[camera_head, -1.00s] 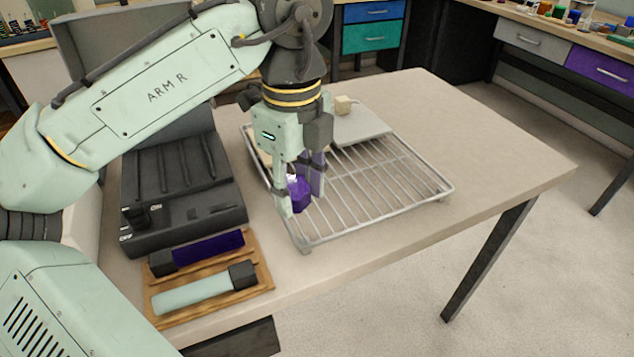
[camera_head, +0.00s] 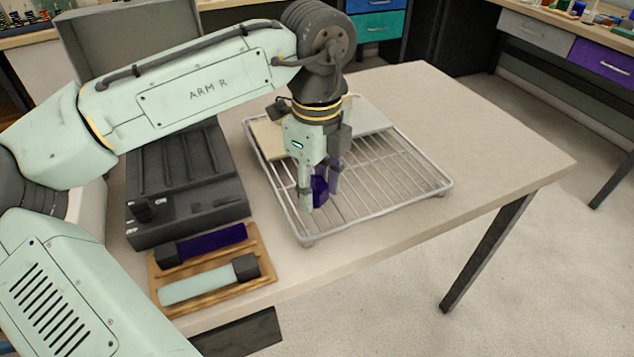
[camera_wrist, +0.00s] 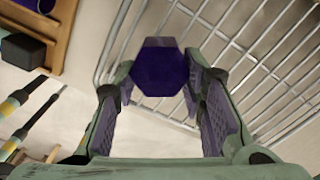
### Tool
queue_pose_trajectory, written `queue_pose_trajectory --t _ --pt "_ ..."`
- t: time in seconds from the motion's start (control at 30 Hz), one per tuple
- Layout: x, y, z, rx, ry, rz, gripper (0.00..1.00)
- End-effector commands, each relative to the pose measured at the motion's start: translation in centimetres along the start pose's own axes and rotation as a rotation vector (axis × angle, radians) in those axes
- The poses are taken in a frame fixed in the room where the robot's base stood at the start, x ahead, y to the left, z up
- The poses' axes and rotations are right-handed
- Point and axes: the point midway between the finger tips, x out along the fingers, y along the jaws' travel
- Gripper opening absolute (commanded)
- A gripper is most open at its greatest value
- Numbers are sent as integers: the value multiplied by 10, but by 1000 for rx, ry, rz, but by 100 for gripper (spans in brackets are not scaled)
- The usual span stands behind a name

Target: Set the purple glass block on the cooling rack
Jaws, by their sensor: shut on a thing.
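The purple glass block (camera_head: 320,188) is dark and faceted, held between the fingers of my gripper (camera_head: 320,192). In the wrist view the block (camera_wrist: 160,70) looks six-sided and sits between the two purple-padded fingers of my gripper (camera_wrist: 162,95). The cooling rack (camera_head: 395,183) is a silver wire grid on the table. My gripper is over the left part of the rack, pointing down. The rack's bars (camera_wrist: 265,50) also show behind the block in the wrist view. I cannot tell whether the block touches the bars.
A wooden tray (camera_head: 212,268) with a purple-bodied rod (camera_head: 212,241) and a pale green rod (camera_head: 200,284) lies at the front left. A dark grey device (camera_head: 190,215) stands left of the rack. A pale board (camera_head: 268,138) lies behind the gripper. The table's right side is clear.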

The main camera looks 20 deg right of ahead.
Motion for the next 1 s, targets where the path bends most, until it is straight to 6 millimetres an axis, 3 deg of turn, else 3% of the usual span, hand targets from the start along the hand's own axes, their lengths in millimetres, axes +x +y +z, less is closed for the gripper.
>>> queue_pose_trajectory --t 0.3,0.67,0.77,1.0 --pt "0 0 0 0 0 0 57" --pt "-2 0 0 0 -2 1 57" --pt "-12 -1 0 0 -1 -1 57" --pt "-62 -1 -1 2 1 -3 57"
